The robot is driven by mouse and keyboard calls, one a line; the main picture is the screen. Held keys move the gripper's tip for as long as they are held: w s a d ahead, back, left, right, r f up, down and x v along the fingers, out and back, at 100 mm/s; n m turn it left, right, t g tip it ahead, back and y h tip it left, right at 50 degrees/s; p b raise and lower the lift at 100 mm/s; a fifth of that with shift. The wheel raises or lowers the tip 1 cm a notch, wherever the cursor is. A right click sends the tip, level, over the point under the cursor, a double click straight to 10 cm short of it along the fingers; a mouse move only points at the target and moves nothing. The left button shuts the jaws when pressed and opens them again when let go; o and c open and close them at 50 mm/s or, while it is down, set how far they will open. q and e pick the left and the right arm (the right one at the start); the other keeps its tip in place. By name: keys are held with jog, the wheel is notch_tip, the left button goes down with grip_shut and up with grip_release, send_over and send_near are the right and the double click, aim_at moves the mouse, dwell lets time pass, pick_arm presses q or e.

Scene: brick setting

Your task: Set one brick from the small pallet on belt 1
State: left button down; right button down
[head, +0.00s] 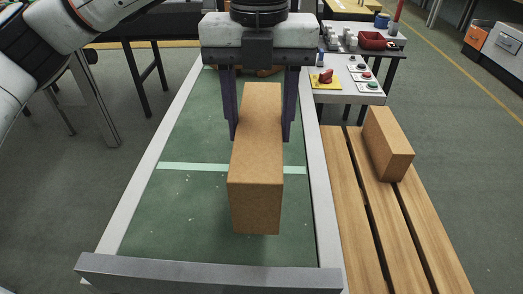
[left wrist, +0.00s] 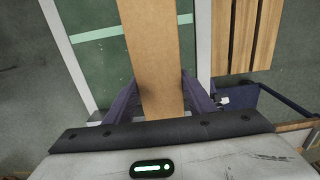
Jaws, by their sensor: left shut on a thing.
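A tan brick (head: 256,155) is between the two dark fingers of my left gripper (head: 260,132), over the green belt (head: 190,210). The gripper is shut on it. The brick also shows in the left wrist view (left wrist: 150,50), between the fingers (left wrist: 160,95). I cannot tell whether its underside touches the belt. A second tan brick (head: 388,144) stands on the slatted wooden pallet (head: 350,220) to the right of the belt. My right gripper is not in view.
The belt has pale side rails (head: 320,200), a grey end bar (head: 205,272) and a light cross stripe (head: 190,167). Behind the pallet is a control table (head: 345,92) with a red knob on a yellow plate (head: 325,79) and several buttons. A red bin (head: 376,41) stands farther back.

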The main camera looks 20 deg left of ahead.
pick_arm(q)
jog(key=shift+f, duration=3.85)
jog(key=shift+f, duration=0.15)
jog(key=c, duration=0.8)
grip_release()
jog(key=shift+f, duration=0.1)
notch_tip(320, 180, up, 12)
jog(key=shift+r, duration=0.15)
